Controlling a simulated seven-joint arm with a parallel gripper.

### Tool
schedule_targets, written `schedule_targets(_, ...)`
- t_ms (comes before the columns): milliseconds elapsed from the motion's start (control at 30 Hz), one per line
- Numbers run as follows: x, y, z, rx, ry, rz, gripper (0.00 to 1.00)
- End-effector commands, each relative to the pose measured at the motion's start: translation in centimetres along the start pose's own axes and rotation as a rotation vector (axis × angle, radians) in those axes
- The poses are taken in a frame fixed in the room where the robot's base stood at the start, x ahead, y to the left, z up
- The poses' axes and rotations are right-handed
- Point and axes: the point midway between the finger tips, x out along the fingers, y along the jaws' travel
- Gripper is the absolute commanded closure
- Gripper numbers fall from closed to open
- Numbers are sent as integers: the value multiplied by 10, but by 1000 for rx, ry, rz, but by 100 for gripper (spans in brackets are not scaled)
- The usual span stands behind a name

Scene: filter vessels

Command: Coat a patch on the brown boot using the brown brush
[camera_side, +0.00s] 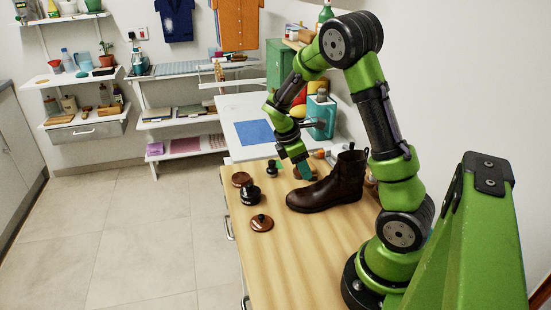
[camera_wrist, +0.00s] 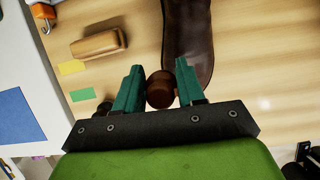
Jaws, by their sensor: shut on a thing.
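The brown boot (camera_side: 335,187) stands on the wooden worktop with its toe to the left in the side view. Its dark brown toe end also shows at the top of the wrist view (camera_wrist: 188,38). My gripper (camera_side: 302,169) is low over the worktop, beside the boot on its far side. In the wrist view its teal fingers (camera_wrist: 159,86) are shut on a brown round-ended piece (camera_wrist: 160,91), which appears to be the brown brush. The brush's bristles are hidden, and I cannot tell whether it touches the boot.
A black jar (camera_side: 250,196), a brown lid (camera_side: 262,223) and a brown round tin (camera_side: 242,179) are left of the boot. A wooden block-like brush (camera_wrist: 98,44) and a yellow card (camera_wrist: 72,67) lie nearby. The front worktop is clear.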

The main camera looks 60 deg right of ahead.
Motion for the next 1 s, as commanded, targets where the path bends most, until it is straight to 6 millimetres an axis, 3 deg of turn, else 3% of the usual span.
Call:
schedule_targets(600, -49, 1, 20, 0, 1, 1, 86)
schedule_targets(1000, -51, 0, 21, -1, 0, 0, 86)
